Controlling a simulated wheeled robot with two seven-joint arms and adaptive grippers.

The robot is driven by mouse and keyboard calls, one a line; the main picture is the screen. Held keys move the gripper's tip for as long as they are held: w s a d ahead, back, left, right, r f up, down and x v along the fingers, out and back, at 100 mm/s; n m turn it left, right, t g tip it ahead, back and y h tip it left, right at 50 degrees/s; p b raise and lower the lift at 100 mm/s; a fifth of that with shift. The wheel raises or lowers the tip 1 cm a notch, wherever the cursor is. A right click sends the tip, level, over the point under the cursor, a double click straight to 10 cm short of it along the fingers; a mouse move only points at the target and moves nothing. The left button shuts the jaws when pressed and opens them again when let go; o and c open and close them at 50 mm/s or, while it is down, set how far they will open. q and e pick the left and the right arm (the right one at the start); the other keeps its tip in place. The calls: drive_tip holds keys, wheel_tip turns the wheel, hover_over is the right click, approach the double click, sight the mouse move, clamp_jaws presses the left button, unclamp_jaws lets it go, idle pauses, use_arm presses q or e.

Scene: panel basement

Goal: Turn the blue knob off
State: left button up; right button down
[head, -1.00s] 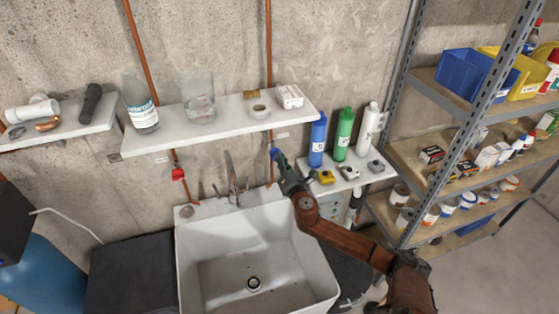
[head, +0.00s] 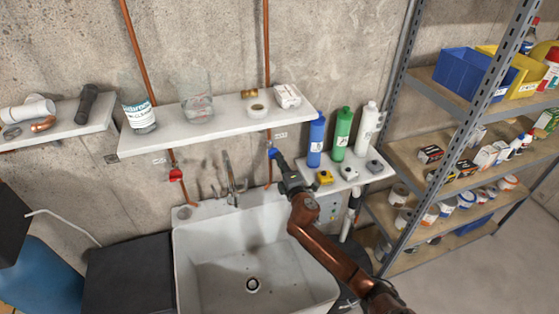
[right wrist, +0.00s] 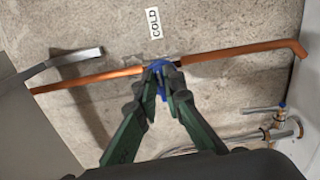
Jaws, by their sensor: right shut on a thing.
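The blue knob (head: 272,153) sits on the right copper pipe, below the white shelf and above the sink's back edge. My right gripper (head: 278,160) reaches it from the lower right. In the right wrist view the blue knob (right wrist: 160,68) shows between the two green fingertips (right wrist: 162,80), which are shut on it and hide much of it. The copper pipe (right wrist: 230,53) runs across behind the fingertips, with a "COLD" label (right wrist: 152,22) on the wall beside it. My left gripper is not in view.
A red knob (head: 176,175) is on the left pipe. The white sink (head: 215,240) and its faucet (head: 231,180) are below and left of my right gripper. The wall shelf (head: 230,121) is just above. A small shelf with bottles (head: 342,130) is close on the right.

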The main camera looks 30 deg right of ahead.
drive_tip(key=shift+f+m, duration=0.1)
drive_tip(key=shift+m, duration=0.4)
drive_tip(key=c, duration=2)
unclamp_jaws()
drive_tip(key=shift+c, duration=0.2)
drive_tip(key=v, duration=1.2)
